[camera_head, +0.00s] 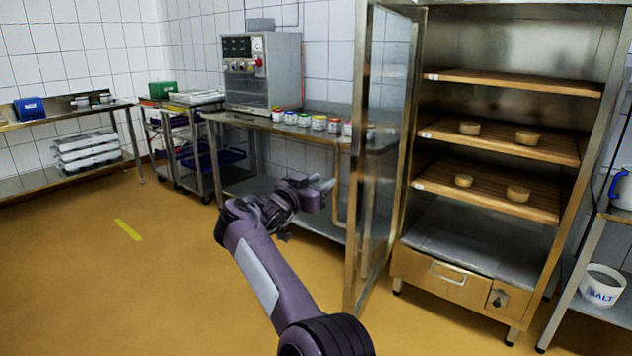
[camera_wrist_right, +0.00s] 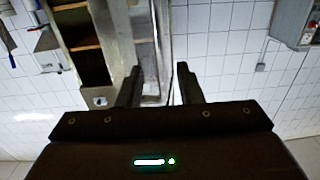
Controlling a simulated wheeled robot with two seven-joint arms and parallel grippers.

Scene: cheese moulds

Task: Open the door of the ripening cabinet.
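The ripening cabinet (camera_head: 452,262) is a tall steel cabinet at the right in the head view. Its glass door (camera_head: 384,180) with a steel frame stands wide open, swung out toward me on the cabinet's left side. A vertical bar handle (camera_head: 337,205) shows on the door's left face. My right gripper (camera_head: 325,186) is beside this handle; whether they touch is unclear. In the right wrist view, its two fingers (camera_wrist_right: 157,82) are apart, with the door (camera_wrist_right: 150,45) beyond them and nothing clearly held. My left gripper is not in view.
Wooden shelves (camera_head: 500,187) in the cabinet hold several small cheeses. A steel table (camera_head: 270,124) with jars and a control box (camera_head: 262,90) stands behind the door. A salt bucket (camera_head: 602,287) sits on a lower shelf at right. The floor at left is clear.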

